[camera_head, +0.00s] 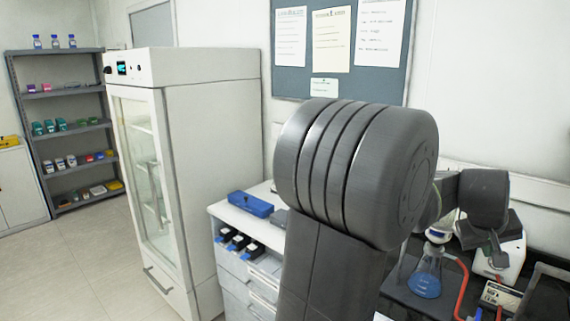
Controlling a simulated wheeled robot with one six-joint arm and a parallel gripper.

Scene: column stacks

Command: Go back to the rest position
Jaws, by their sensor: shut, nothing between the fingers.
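My arm rises in the middle foreground of the head view, its large ribbed grey joint covering much of the scene. Behind it to the right is my dark wrist, with my gripper (496,256) pointing down from it, small and partly hard to make out. The gripper is shut and empty. It shows in front of a white device (509,257) and to the right of a flask with blue liquid (427,273). The gap between the gripper and these things cannot be told.
A dark bench holds the flask, a red tube (462,285) and a small instrument (500,296). A white drawer unit (232,272) carries a blue box (250,204). A glass-door fridge (212,150) and a stocked shelf (62,130) stand left. Floor at lower left is clear.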

